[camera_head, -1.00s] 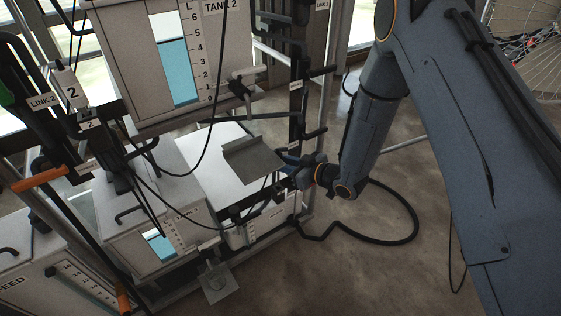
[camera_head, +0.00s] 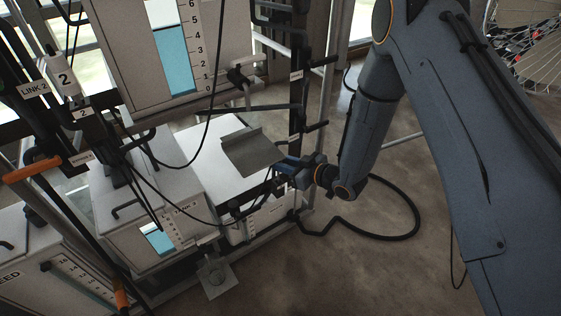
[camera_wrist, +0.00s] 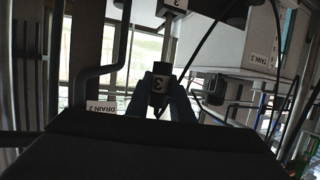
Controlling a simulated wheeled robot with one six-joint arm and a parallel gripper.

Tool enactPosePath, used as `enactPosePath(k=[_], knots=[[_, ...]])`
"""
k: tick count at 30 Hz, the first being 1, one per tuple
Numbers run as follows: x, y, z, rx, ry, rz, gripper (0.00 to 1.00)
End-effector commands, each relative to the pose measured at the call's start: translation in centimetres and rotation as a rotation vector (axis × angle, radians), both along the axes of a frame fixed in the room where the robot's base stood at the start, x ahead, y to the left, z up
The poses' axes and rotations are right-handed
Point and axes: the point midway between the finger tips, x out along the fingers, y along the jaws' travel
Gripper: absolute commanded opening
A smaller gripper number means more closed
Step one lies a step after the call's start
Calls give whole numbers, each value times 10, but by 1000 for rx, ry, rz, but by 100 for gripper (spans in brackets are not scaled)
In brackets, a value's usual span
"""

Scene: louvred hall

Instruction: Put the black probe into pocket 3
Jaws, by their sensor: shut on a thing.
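In the wrist view the black probe (camera_wrist: 158,91) stands between the two blue fingers of my gripper (camera_wrist: 160,103). It has a black upper part and carries an upside-down label "3". My gripper is shut on it. In the head view my gripper (camera_head: 288,172) is beside the right edge of a grey sloped plate (camera_head: 252,153); the probe is too small and dark to make out there. A dark block (camera_wrist: 214,9) with a white "3" label is cut off at the top of the wrist view, above the probe. I cannot tell whether it is the pocket.
A tank (camera_head: 140,55) with a level scale hangs at upper left. White boxes (camera_head: 195,150) stand below it. Dark cables cross in front. A black bar (camera_head: 260,108) and frame post (camera_head: 325,100) are near my gripper. A black hose (camera_head: 410,205) loops on open floor at right.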

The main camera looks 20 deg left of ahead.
Motion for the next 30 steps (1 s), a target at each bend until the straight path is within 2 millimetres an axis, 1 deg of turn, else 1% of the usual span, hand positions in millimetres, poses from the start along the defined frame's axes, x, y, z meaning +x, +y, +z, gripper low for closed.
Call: enactPosePath(k=[30], knots=[[0,0,-33,0,0,0,0]])
